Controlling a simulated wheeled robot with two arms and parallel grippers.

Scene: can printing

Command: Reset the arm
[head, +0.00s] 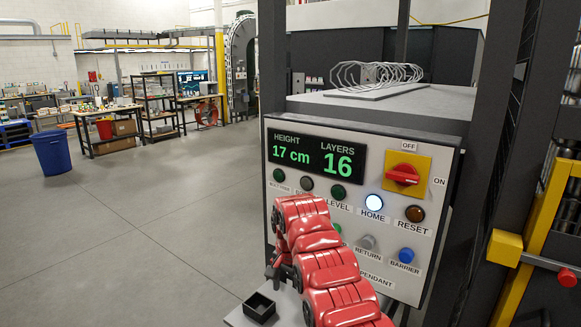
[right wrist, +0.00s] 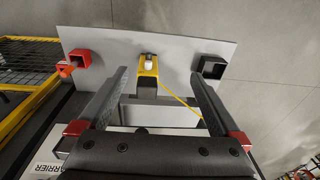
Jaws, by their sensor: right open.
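My right arm, red and jointed, rises in front of the control panel (head: 355,190) in the head view. Its gripper (head: 283,271) is mostly hidden behind the arm, low at the panel's left edge. In the right wrist view the right gripper (right wrist: 158,76) is open, its two grey fingers wide apart over a pale shelf (right wrist: 195,42). A yellow pendant (right wrist: 148,68) with a white top shows between the fingertips; I cannot tell any contact. My left gripper is out of view.
The shelf bears a red square holder (right wrist: 80,58) and a black square holder (right wrist: 213,67), also in the head view (head: 259,307). The panel reads 17 cm and 16, with its HOME button (head: 374,204) lit. A yellow post (head: 505,248) stands right; open floor lies left.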

